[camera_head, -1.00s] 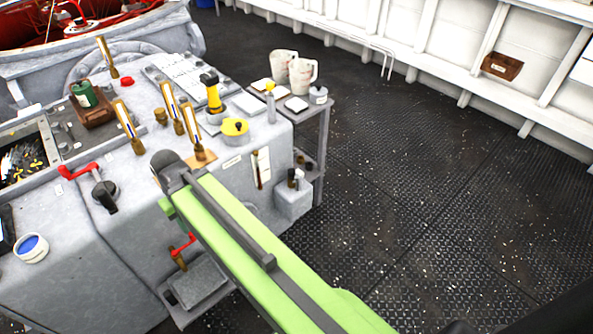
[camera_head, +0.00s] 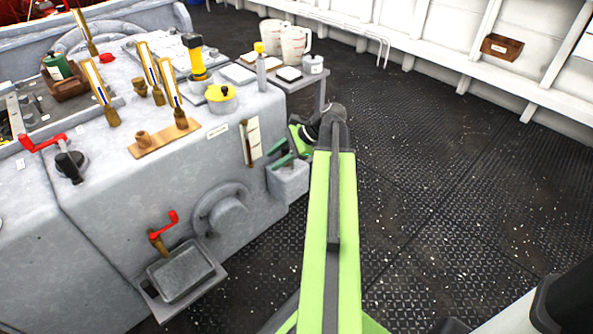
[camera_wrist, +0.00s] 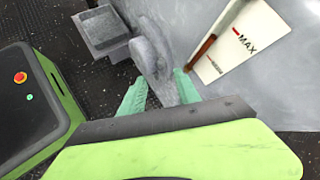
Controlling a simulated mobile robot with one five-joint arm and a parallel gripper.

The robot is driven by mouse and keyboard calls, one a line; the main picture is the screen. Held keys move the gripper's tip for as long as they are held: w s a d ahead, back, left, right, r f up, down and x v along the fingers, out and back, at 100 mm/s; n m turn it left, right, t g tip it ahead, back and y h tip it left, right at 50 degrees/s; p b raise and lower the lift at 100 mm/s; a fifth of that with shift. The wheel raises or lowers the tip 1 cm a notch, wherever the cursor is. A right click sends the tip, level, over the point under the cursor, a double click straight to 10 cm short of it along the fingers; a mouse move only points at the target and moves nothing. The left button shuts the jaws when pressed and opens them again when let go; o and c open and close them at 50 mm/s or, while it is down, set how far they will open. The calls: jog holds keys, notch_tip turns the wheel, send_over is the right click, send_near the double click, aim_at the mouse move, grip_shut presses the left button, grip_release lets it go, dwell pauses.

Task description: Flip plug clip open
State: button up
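My gripper (camera_head: 269,159) is beside the right end of the grey engine block (camera_head: 170,190), close to the white gauge plate (camera_head: 253,139) and above a grey box (camera_head: 289,181). In the wrist view its two teal fingers (camera_wrist: 160,84) stand apart with nothing held between them. The same gauge plate, marked MAX, shows there (camera_wrist: 235,40) just beyond the fingers, with a brown rod in front of it. I cannot make out a plug clip in either view. The gripper hides some of the box top.
A round flange (camera_head: 222,212) and a tray (camera_head: 181,273) below a red-handled tap (camera_head: 160,238) stick out of the engine's side. A small shelf with jugs (camera_head: 296,44) stands behind. The deck (camera_head: 450,200) to the right is open.

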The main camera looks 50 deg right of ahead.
jog(key=s+d+m+t+h+b, duration=0.2)
jog(key=s+d+m+t+b, duration=0.35)
jog(key=s+d+m, duration=0.75)
jog(key=w+f+n+b, duration=0.1)
jog(key=w+f+b, duration=0.1)
jog(key=w, duration=0.3)
jog(key=w+f+n+b, duration=0.1)
jog(key=w+f+b, duration=0.1)
jog(key=w, duration=0.2)
jog(key=w+a+f+n+b, duration=0.1)
jog(key=w+f+b, duration=0.1)
jog(key=w, duration=0.3)
jog(key=shift+w+f+t, duration=0.25)
jog(key=shift+w+f, duration=0.05)
grip_shut()
